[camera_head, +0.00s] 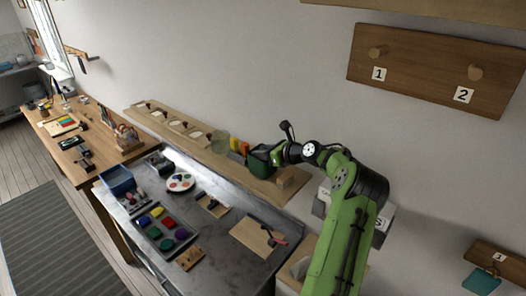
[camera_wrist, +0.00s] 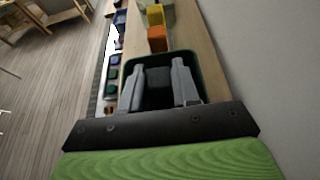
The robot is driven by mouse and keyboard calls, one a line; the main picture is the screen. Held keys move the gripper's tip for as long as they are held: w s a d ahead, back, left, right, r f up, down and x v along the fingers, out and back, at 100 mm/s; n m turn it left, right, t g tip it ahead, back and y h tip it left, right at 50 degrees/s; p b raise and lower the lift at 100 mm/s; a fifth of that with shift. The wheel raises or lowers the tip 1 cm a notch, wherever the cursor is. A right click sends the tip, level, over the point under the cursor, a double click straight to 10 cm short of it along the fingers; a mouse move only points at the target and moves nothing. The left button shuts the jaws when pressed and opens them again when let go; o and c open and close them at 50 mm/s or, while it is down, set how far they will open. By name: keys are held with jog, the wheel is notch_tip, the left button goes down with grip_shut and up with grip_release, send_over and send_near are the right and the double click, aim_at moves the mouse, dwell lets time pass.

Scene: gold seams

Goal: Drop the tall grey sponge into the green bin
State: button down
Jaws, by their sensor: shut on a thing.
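The dark green bin (camera_head: 260,162) stands on the wooden ledge along the wall in the head view. In the wrist view its rim (camera_wrist: 199,64) surrounds my fingertips. My gripper (camera_wrist: 158,70) points down into the bin's opening, and in the head view it (camera_head: 277,155) is right at the bin. Its two grey fingers are shut on a dark grey block (camera_wrist: 158,78), which looks like the tall grey sponge. The sponge's lower part is hidden, and I cannot tell whether it touches the bin floor.
An orange block (camera_wrist: 157,38) and a yellow block (camera_wrist: 155,15) stand on the ledge just beyond the bin. A clear jar (camera_head: 220,143) is left of them, and a small wooden block (camera_head: 291,177) is to the right. The grey counter below holds a tray (camera_head: 150,238) of coloured pieces.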

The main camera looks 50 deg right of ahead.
jog(key=shift+s+f, duration=0.1)
jog(key=shift+f, duration=0.1)
jog(key=c, duration=1.1)
grip_release()
